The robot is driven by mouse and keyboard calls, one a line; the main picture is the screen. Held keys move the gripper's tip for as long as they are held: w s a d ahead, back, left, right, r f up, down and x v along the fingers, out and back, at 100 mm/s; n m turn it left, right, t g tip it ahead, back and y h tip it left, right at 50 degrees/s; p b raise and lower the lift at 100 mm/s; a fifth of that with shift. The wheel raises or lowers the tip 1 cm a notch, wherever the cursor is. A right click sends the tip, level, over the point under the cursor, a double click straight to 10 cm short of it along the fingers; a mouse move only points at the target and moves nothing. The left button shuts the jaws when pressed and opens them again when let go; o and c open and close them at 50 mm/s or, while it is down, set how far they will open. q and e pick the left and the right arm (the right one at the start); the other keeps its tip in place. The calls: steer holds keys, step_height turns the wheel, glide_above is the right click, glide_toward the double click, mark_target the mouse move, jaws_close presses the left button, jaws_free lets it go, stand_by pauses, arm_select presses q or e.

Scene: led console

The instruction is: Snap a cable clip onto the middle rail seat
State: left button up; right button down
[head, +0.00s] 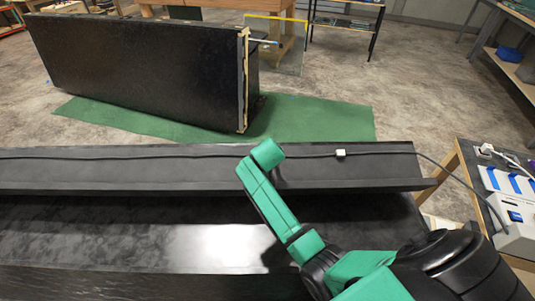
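A dark cable (200,155) runs along the upper ledge of a long black console (130,235). A small white block, seemingly a cable clip (340,153), sits at the cable on the right part of the ledge. I cannot tell whether it is snapped on. No separate rail seat can be made out; my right arm covers part of the ledge near the middle. That green and black arm comes in from the lower right and reaches up to the ledge, left of the white block. No gripper fingers show on it. My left arm and gripper are out of view.
The cable drops off the right end to a white box (515,222) on a side table (462,160), beside a white and blue tray (505,180). A large black panel unit (140,70) stands behind on a green mat (320,122). The console's left part is clear.

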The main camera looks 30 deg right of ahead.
steer(key=shift+f, duration=0.25)
stand_by(0.6)
steer(key=shift+c, duration=2.3)
jaws_free()
steer(key=shift+w, duration=0.15)
steer(key=b+v, duration=0.1)
steer(key=v, duration=1.3)
steer(key=shift+r, duration=0.2)
